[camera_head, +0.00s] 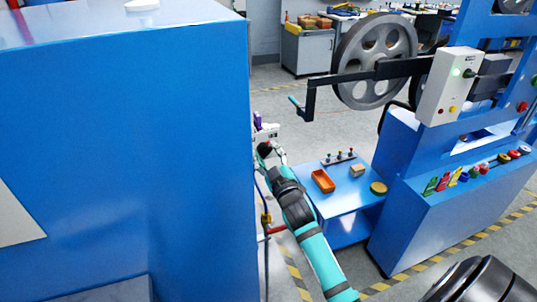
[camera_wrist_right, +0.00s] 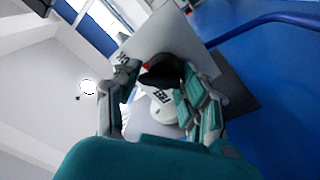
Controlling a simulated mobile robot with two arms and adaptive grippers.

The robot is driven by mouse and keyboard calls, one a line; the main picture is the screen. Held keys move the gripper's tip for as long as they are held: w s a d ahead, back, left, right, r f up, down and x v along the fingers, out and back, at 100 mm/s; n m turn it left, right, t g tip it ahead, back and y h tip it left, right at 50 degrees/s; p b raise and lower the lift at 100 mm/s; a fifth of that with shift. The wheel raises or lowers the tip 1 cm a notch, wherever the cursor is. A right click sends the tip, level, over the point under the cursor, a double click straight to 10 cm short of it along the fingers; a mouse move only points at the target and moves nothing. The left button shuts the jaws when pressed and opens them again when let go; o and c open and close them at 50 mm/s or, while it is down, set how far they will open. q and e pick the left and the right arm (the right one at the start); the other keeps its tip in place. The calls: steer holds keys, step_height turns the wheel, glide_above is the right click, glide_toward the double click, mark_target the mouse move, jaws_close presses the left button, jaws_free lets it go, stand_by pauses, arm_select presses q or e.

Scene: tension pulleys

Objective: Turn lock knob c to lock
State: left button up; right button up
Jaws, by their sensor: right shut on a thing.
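My right gripper (camera_head: 269,149) is beside the right edge of the tall blue cabinet (camera_head: 130,150) in the head view. In the right wrist view, my right gripper (camera_wrist_right: 157,80) has its two fingers on either side of a black knob (camera_wrist_right: 163,73) and is shut on it. The knob has a small red mark. It sits by a pale grey plate (camera_wrist_right: 172,38) and a white round part (camera_wrist_right: 163,104) with dark lettering, partly hidden by the fingers. The knob's letter and exact angle cannot be read. My left gripper is not in view.
A blue bench (camera_head: 345,207) with an orange tray (camera_head: 323,181) stands right of my right arm. Beyond it are a blue machine (camera_head: 440,200) and a large grey pulley wheel (camera_head: 376,62). A red-handled valve (camera_head: 276,229) is close to my forearm.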

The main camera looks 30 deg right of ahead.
steer(key=o, duration=1)
steer(key=shift+a+f, duration=0.35)
steer(key=shift+f, duration=0.25)
steer(key=shift+r, duration=0.2)
steer(key=shift+w+d+r, duration=0.1)
steer(key=shift+r, duration=0.05)
steer(key=v, duration=1.2)
